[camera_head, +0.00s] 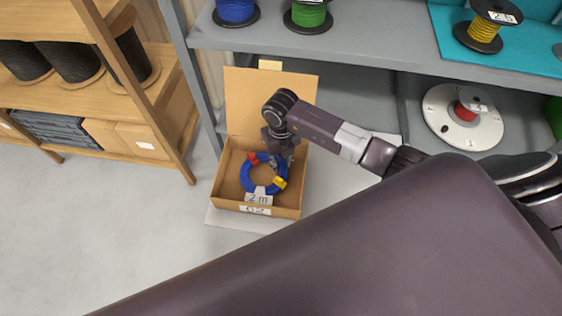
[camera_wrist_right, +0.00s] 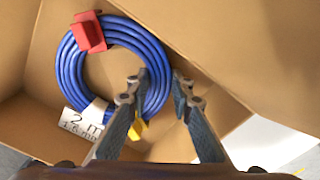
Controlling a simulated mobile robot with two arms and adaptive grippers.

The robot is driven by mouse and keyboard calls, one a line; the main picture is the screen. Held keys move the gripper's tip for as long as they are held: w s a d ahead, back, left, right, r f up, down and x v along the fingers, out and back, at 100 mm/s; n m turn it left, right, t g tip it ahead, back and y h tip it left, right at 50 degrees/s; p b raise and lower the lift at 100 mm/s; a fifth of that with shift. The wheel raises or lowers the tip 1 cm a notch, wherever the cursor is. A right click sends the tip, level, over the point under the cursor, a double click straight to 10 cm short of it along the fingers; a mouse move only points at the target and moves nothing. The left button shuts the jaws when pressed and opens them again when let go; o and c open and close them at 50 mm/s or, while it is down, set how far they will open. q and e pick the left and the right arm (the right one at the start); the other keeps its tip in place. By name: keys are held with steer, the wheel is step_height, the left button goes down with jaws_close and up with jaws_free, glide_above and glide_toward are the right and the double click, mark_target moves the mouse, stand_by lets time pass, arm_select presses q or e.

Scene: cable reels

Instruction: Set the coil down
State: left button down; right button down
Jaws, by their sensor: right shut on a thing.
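The blue cable coil (camera_head: 247,178) is inside an open cardboard box (camera_head: 225,183), with a red clip, a yellow clip and a white "2 m" tag (camera_head: 258,198). The coil also shows in the right wrist view (camera_wrist_right: 70,72). My right gripper (camera_head: 282,157) reaches down into the box at the coil's upper right side. In the right wrist view its fingers (camera_wrist_right: 156,82) straddle the coil's right-hand strands and are shut on them. I cannot tell whether the coil touches the box floor. My left gripper is not in view.
The box's raised flap (camera_head: 247,95) stands behind my right wrist. A grey shelf (camera_head: 350,45) with cable reels is above and behind. A wooden rack (camera_head: 60,97) with black reels stands at left. The floor (camera_head: 110,235) left of the box is clear.

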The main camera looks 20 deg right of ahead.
steer(key=shift+f, duration=0.1)
steer(key=c, duration=1.7)
jaws_free()
step_height(320, 180, up, 12)
steer(key=shift+r, duration=0.15)
